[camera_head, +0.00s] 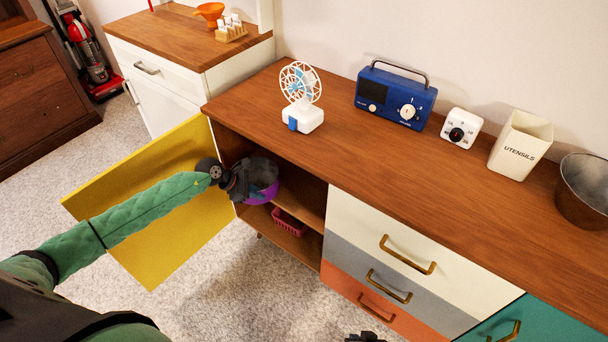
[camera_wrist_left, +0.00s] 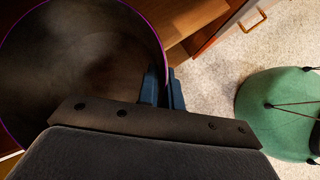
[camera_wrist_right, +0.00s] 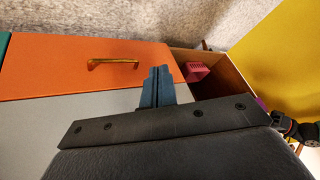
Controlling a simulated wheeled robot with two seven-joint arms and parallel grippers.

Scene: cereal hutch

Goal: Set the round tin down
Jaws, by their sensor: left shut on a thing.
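The round tin (camera_head: 265,192) is purple outside and dark grey inside, with an open top. It is at the upper shelf of the open cabinet bay, roughly upright. My left gripper (camera_head: 238,184) is shut on its rim wall; the left wrist view shows the fingers (camera_wrist_left: 165,88) at the purple edge and the dark inside of the tin (camera_wrist_left: 80,70). I cannot tell whether its base touches the shelf (camera_head: 304,197). My right gripper (camera_wrist_right: 157,88) is shut and empty in front of the drawers; only a bit of it shows at the bottom of the head view.
The yellow door (camera_head: 150,215) stands open beside my left arm. A pink basket (camera_head: 289,222) sits on the lower shelf. Above are the fan (camera_head: 302,105), blue radio (camera_head: 395,98), white timer (camera_head: 460,128), utensils holder (camera_head: 520,145) and metal bucket (camera_head: 583,190).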

